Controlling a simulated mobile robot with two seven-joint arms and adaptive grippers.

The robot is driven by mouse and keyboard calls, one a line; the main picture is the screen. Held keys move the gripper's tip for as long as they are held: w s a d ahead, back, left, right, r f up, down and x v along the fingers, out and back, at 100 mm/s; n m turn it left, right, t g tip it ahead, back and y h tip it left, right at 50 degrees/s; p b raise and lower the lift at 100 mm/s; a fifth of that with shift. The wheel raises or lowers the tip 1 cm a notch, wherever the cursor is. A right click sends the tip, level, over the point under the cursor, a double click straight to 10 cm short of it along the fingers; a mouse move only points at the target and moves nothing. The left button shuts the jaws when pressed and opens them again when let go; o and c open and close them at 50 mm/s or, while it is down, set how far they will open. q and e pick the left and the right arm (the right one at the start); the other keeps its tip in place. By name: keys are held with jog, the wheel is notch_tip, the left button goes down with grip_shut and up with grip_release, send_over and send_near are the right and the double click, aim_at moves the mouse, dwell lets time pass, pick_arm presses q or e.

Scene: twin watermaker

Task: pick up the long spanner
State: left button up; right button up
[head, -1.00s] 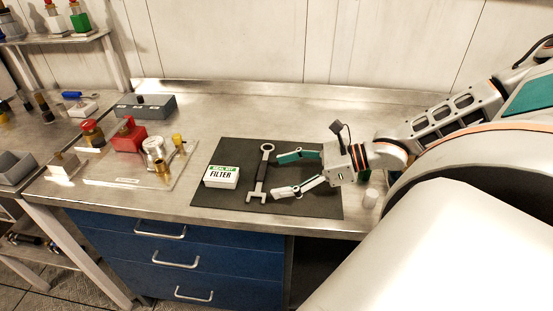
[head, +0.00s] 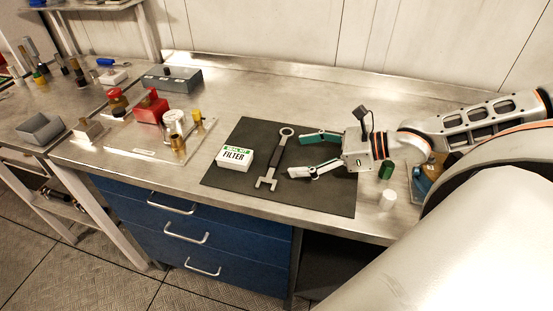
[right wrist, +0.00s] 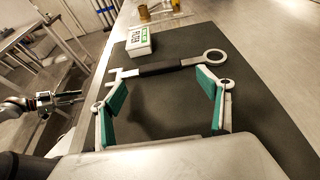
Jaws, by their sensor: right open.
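The long spanner (head: 275,159) lies flat on a dark mat (head: 320,197). Its ring end points to the back and its forked end to the front; the handle is black. My right gripper (head: 296,155) is open and empty, just right of the spanner, with its fingers pointing at the handle. In the right wrist view the spanner (right wrist: 165,68) runs across just beyond the open fingertips of the right gripper (right wrist: 160,76), apart from them. My left gripper (right wrist: 68,97) shows small at the left of that view, off the bench; its jaws are unclear.
A white filter box (head: 235,157) sits on the mat just left of the spanner. A white cylinder (head: 387,200) and a green item (head: 386,171) stand right of the mat. A plate with red and brass fittings (head: 130,140) lies to the left. Blue drawers (head: 200,235) are below.

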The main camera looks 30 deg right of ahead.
aim_at(281, 156)
jog(key=shift+x, duration=1.8)
jog(key=shift+a+r, duration=0.1)
jog(key=shift+r, duration=0.05)
jog(key=c, duration=1.3)
jog(key=shift+r, duration=0.1)
